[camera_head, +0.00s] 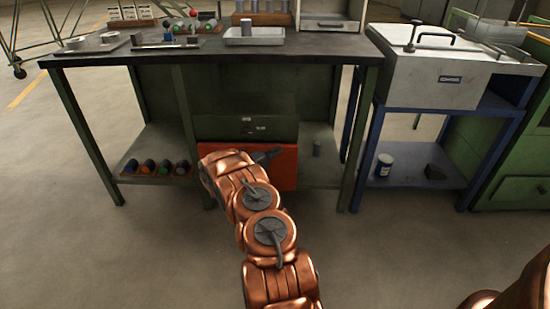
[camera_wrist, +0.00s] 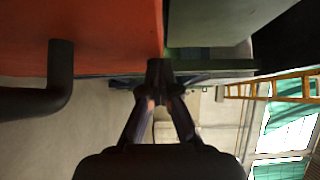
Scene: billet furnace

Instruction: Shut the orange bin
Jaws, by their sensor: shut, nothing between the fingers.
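The orange bin (camera_head: 284,170) is the lowest front in the drawer stack under the workbench, below dark green drawer fronts. My arm covers its left part in the head view. In the wrist view its orange face (camera_wrist: 100,30) fills the upper left, with a dark bar handle (camera_wrist: 60,80) at the left.
The dark green drawers (camera_head: 250,124) sit just above the bin. Bench legs (camera_head: 185,135) and a low shelf with several coloured cylinders (camera_head: 158,168) are at the left. A blue stand (camera_head: 375,140) is at the right. The floor in front is clear.

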